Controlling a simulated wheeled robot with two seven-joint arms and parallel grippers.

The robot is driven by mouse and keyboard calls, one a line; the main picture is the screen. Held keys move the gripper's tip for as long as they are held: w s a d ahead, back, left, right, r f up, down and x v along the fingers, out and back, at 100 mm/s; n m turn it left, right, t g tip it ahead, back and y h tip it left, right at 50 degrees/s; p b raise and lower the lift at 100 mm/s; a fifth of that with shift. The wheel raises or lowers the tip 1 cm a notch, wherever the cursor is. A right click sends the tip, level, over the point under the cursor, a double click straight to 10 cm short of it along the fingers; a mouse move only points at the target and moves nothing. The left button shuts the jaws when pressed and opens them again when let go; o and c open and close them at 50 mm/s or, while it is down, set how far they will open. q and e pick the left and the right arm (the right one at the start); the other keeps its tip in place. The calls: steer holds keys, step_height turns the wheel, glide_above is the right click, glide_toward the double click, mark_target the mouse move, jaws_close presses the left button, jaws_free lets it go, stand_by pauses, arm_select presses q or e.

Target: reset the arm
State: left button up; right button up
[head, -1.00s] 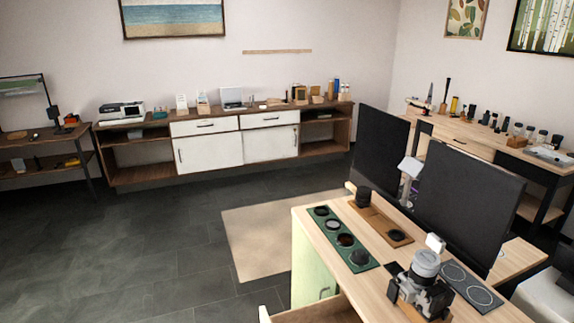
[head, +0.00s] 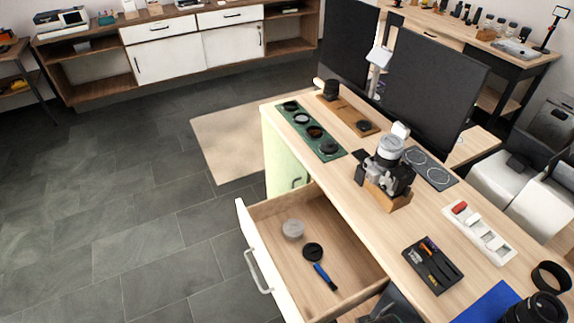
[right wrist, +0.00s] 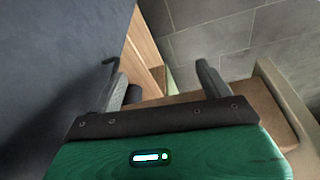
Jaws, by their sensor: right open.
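My right gripper (right wrist: 160,82) shows in the right wrist view with its two dark fingers spread apart and nothing between them. Beyond the fingers are a light wooden edge, grey floor tiles and a brown surface. In the head view, a dark shape at the bottom edge below the open drawer is cut off, and I cannot tell whether it is part of my arm. My left gripper is in neither view.
An open drawer (head: 275,212) juts from the wooden desk (head: 335,183), holding a grey disc, a black disc and a blue item. Tiled floor at left is clear.

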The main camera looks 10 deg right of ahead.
steer(key=s+d+f+g+b, duration=0.1)
steer(key=s+f, duration=0.3)
steer(key=f, duration=0.9)
steer(key=s+f, duration=0.3)
steer(key=f, duration=0.9)
arm_select(q)
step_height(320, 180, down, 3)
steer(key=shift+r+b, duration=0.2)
steer(key=shift+b, duration=0.5)
arm_select(e)
steer(key=s+d+f+g, duration=0.1)
steer(key=s+d+f, duration=0.1)
steer(key=s+f, duration=1)
steer(key=s, duration=0.3)
steer(key=shift+d+f, duration=0.35)
steer(key=shift+d, duration=0.05)
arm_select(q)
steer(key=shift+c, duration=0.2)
